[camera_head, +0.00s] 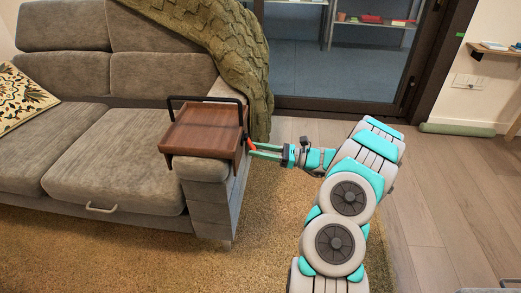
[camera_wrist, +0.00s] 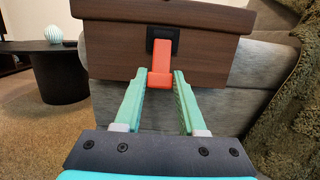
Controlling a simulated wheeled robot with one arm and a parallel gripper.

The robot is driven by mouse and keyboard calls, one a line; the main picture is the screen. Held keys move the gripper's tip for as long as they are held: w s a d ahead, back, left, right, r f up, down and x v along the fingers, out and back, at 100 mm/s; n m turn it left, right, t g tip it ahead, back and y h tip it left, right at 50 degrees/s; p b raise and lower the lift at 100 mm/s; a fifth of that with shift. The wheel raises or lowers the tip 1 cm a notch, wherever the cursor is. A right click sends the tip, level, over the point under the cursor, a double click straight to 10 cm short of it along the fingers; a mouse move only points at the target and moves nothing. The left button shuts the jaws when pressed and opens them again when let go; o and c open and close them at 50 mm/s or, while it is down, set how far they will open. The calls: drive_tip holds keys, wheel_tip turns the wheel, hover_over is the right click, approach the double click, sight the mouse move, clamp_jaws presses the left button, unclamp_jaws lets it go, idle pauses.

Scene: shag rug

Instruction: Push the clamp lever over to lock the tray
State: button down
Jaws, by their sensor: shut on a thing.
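The wooden tray (camera_head: 200,130) with black rail handles sits over the sofa's right armrest. Its brown side panel (camera_wrist: 115,50) fills the upper part of the wrist view. The orange-red clamp lever (camera_wrist: 162,58) is mounted on a black plate on that panel, and its free end reaches down and toward the wrist camera. The lever shows as a small red spot at the tray's right side in the head view (camera_head: 250,144). My gripper (camera_wrist: 159,76) has its green fingertips on either side of the lever's lower end, shut on it. My gripper also shows in the head view (camera_head: 253,149).
The grey sofa (camera_head: 110,155) is left of and under the tray. A green knitted throw (camera_head: 235,50) hangs over its back behind the tray. A dark round side table (camera_wrist: 60,75) stands left in the wrist view. Open wooden floor (camera_head: 440,190) lies to the right.

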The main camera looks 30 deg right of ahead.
drive_tip(key=shift+w+a+f+t+y+b, duration=0.2)
drive_tip(key=shift+a+f+t+y+b, duration=0.05)
drive_tip(key=shift+t+y+b, duration=0.25)
drive_tip(key=shift+w+a+f+t+y+b, duration=0.15)
drive_tip(key=shift+a+f+t+y+b, duration=0.15)
drive_tip(key=shift+y, duration=0.3)
drive_tip(key=shift+r, duration=0.15)
drive_tip(key=shift+c, duration=2.4)
unclamp_jaws()
drive_tip(key=shift+d, duration=0.1)
drive_tip(key=b+v, duration=0.3)
drive_tip(key=v, duration=0.4)
drive_tip(key=shift+s+d, duration=0.25)
